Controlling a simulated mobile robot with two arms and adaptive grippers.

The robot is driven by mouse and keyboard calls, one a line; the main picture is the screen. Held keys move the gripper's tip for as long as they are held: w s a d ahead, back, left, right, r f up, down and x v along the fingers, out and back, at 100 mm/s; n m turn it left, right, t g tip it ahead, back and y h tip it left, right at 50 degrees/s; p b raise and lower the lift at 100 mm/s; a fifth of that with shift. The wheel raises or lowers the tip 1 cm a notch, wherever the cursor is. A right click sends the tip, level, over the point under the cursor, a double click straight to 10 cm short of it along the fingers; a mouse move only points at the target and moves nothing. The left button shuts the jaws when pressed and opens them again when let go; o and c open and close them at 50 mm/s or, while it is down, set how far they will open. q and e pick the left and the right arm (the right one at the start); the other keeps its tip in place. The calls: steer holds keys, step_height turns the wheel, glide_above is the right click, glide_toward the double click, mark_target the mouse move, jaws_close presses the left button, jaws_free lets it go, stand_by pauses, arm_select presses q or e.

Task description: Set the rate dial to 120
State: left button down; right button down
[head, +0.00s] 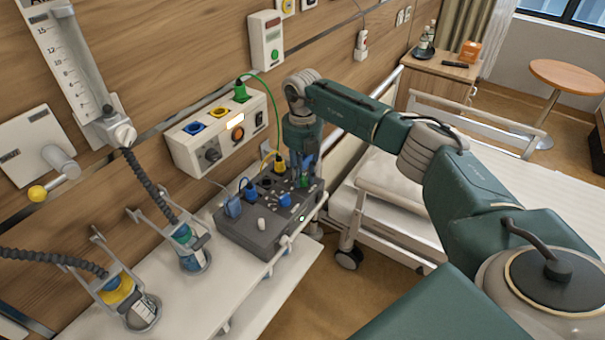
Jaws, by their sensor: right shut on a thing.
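A dark grey control box (250,240) sits on the white shelf in the head view. Its top carries a blue knob (284,200), a pale knob (262,225) and several plugs and sockets. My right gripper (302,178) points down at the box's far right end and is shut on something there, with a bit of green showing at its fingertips. The gripped part looks like a dial, but the fingers hide most of it. I cannot read any scale or setting, or tell which control is marked as rate. My left gripper is not in view.
A white wall unit (190,148) with cables stands behind the box. Two bottles in holders (190,255) (142,310) are at its left, on the white shelf (205,310). A bed with rails (395,205) lies to the right, under my right arm.

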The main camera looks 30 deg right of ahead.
mark_target(302, 177)
steer(key=shift+w+r, duration=0.1)
stand_by(0.4)
steer(key=c, duration=1.4)
jaws_free()
step_height(302, 177, up, 12)
